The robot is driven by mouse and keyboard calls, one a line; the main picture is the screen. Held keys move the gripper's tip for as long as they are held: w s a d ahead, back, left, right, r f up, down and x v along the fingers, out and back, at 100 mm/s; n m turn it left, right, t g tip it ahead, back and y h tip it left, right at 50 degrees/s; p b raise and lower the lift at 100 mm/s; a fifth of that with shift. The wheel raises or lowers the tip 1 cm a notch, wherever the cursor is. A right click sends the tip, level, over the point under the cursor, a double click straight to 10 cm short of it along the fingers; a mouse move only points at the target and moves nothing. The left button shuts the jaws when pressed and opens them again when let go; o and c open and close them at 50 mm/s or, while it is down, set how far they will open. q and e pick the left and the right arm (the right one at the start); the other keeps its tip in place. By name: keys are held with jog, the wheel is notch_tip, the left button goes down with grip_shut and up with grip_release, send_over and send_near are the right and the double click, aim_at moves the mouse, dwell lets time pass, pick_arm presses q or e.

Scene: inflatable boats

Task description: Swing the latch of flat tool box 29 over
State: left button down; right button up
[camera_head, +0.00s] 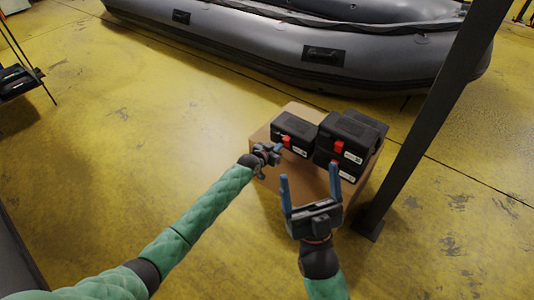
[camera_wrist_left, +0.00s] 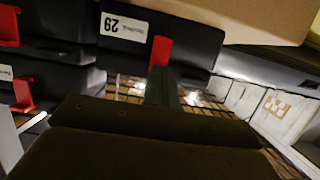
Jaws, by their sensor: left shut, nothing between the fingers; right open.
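Flat tool box 29 (camera_head: 297,128) is a black case at the left of the carton's top. Its label "29" (camera_wrist_left: 122,26) appears upside down in the left wrist view. Its red latch (camera_head: 286,142) is on the front face and shows in the left wrist view (camera_wrist_left: 160,51). My left gripper (camera_head: 278,148) is shut and empty, its tips right at the latch. In the wrist view the dark fingers (camera_wrist_left: 161,85) reach the latch's end; I cannot tell whether they touch. My right gripper (camera_head: 310,177) is open and empty in front of the carton.
The cardboard carton (camera_head: 309,111) also bears several other black boxes (camera_head: 345,133) with red latches, stacked at right. A dark post (camera_head: 432,118) stands right of the carton. A grey inflatable boat (camera_head: 250,38) lies behind.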

jog(key=shift+w+a+f+g+h+p, duration=1.05)
jog(key=shift+f+g, duration=1.65)
jog(key=shift+f, duration=4.45)
jog(key=shift+w+a+f+g+h+p, duration=0.35)
jog(key=shift+w+f+g, duration=1.85)
jog(key=shift+f, duration=4.95)
pick_arm(q)
jog(key=p+v, duration=0.3)
jog(key=v, duration=0.4)
jog(key=shift+s+a+r, duration=0.2)
jog(key=shift+s+r, duration=0.05)
jog(key=shift+r, duration=0.1)
pick_arm(e)
jog(key=s+f+g, duration=0.3)
jog(key=s+f, duration=0.2)
jog(key=f, duration=0.3)
jog(key=s+d+f+g+h, duration=0.1)
jog(key=s+f+g, duration=0.3)
jog(key=f, duration=0.5)
jog(key=s+f+m+g, duration=0.1)
jog(key=s+f+g, duration=0.3)
jog(key=s+f, duration=0.3)
jog(key=shift+d+f+h, duration=0.2)
jog(key=shift+f+h, duration=0.2)
jog(key=shift+f, duration=0.4)
pick_arm(q)
jog(key=shift+d, duration=0.1)
pick_arm(e)
jog(key=shift+d, duration=0.1)
